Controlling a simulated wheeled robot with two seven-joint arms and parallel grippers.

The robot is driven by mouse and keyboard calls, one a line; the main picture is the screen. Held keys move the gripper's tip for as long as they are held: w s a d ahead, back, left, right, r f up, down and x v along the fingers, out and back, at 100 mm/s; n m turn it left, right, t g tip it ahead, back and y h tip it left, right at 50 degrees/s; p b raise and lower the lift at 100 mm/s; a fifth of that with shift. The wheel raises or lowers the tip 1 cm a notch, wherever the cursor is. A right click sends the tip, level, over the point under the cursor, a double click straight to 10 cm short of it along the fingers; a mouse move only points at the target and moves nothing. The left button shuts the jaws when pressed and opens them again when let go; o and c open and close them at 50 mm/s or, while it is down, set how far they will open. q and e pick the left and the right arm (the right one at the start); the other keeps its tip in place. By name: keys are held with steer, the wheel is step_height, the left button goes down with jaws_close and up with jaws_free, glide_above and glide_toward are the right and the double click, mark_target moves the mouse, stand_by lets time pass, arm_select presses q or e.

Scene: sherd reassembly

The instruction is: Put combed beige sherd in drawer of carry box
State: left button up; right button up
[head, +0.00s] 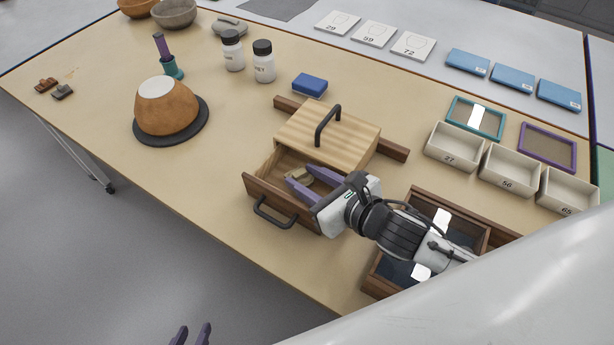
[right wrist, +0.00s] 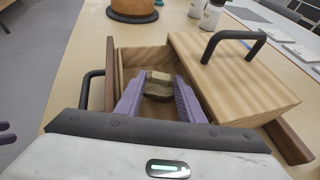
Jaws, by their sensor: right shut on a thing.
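The wooden carry box (head: 330,133) has a black handle on its lid, and its drawer (head: 262,200) is pulled open towards the front. My right gripper (head: 301,181) reaches into the open drawer with its purple fingers. It is shut on the beige sherd (right wrist: 157,86), which sits between the fingertips inside the drawer walls. The sherd also shows in the head view (head: 298,174), partly covered by a finger. Whether it touches the drawer floor I cannot tell. My left gripper (head: 190,335) is at the bottom edge of the head view, its two purple fingers apart, away from the table.
A brown bowl (head: 167,106) rests on a dark round mat. Two white bottles (head: 264,62) and a blue block (head: 310,84) stand behind the box. Labelled trays (head: 454,147) and a dark-wood compartment case (head: 370,286) lie to the right. Table space left of the drawer is clear.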

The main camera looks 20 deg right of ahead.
steer(key=o, duration=0.8)
steer(key=shift+s+f, duration=0.2)
steer(key=shift+f, duration=0.1)
steer(key=shift+c, duration=0.2)
steer(key=shift+a+r, duration=0.1)
steer(key=shift+r, duration=0.25)
steer(key=v, duration=1.2)
steer(key=shift+w+r, duration=0.15)
steer(key=shift+r, duration=0.3)
